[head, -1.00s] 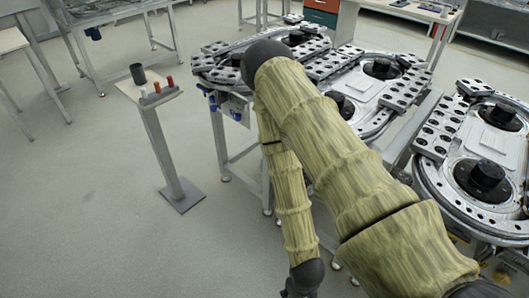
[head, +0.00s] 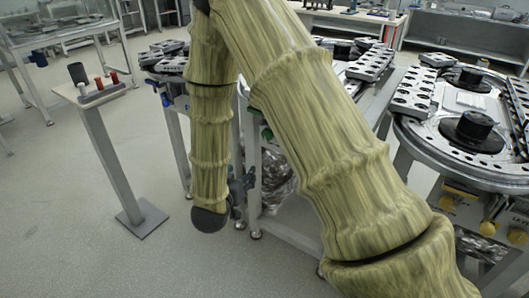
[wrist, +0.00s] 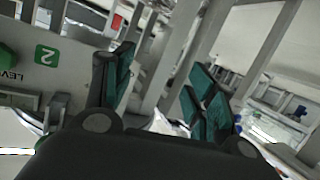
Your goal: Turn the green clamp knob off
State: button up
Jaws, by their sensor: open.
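The green clamp knob (head: 267,133) shows small in the head view, on the side of the middle track table, partly behind my upper arm. In the wrist view a green part (wrist: 8,57), probably this knob, is cut off by the left edge beside a green label "2" (wrist: 47,55). My gripper (wrist: 160,88) is open and empty in the wrist view, with its dark, teal-padded fingers apart. The green part lies left of the fingers, not between them. In the head view my gripper is mostly hidden beside the lower arm end.
Yellow knobs (head: 490,228) sit under the right track table (head: 475,165), and blue knobs (head: 166,98) under the left one. A small stand (head: 100,95) with a dark cup and coloured pieces is at left. The floor (head: 70,230) at lower left is clear.

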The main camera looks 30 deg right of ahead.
notch_tip(320, 180, up, 8)
jog(key=d+r+m+g+h+b, duration=0.1)
jog(key=d+m+g+h+b, duration=0.15)
jog(key=m+h+b, duration=0.3)
jog(key=b+x, duration=0.3)
jog(key=x, duration=0.6)
jog(key=shift+d, duration=0.45)
jog(key=shift+f+g, duration=0.15)
jog(key=shift+g, duration=0.1)
jog(key=c, duration=1)
